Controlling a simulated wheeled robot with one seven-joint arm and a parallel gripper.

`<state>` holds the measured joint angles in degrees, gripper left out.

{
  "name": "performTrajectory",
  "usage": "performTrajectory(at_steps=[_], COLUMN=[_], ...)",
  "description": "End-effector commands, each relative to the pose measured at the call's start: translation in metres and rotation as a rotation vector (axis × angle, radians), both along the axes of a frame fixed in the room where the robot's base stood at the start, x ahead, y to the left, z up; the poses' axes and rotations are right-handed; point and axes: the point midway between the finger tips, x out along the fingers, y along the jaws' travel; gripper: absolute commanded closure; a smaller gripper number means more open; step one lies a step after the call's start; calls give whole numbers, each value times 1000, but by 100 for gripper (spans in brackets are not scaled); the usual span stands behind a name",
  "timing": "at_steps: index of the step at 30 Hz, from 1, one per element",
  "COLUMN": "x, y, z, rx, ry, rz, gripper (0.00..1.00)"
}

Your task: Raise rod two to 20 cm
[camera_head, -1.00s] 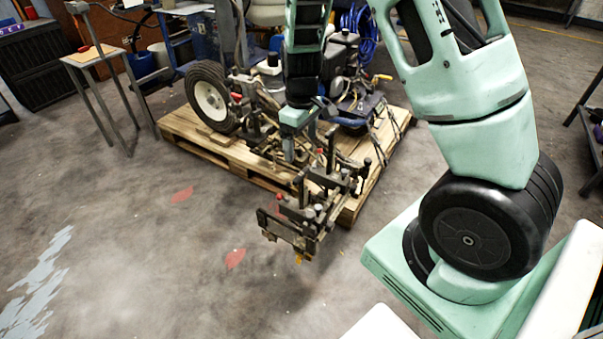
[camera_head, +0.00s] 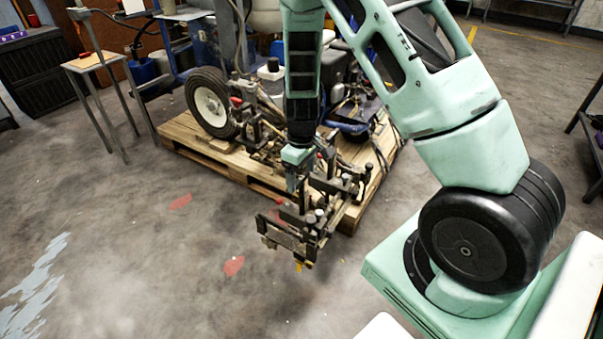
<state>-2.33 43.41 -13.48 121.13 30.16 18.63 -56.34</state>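The line striper (camera_head: 262,112) stands on a wooden pallet (camera_head: 220,165), its white-hubbed wheel at the left. Its dark metal front bracket (camera_head: 290,238) juts out past the pallet's near edge, with several upright rods and clamps on it. I cannot tell which of these is rod two, and no height marks are readable. My gripper (camera_head: 291,188) points down at the upper back part of this bracket. Its fingertips are small and partly lost against the dark metal, so I cannot tell whether they are open or touch a rod.
A small metal table (camera_head: 90,62) stands at the back left, before a dark cabinet (camera_head: 35,70). A shelf edge (camera_head: 592,130) shows at the far right. The concrete floor left of and in front of the bracket is clear, with flat red patches (camera_head: 234,265).

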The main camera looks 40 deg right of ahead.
Motion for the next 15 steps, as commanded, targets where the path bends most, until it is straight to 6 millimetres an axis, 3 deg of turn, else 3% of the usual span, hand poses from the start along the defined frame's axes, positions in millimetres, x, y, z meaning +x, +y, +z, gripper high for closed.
performTrajectory(at_steps=[1, 5, 10, 15], x=[0, 0, 0, 1], y=[0, 0, 0, 0], z=[0, 0, 10, 43], rx=[0, 0, 0, 1], ry=[0, 0, -1, -3], rz=[0, 0, -1, -1], gripper=[36, 72, 74, 74])
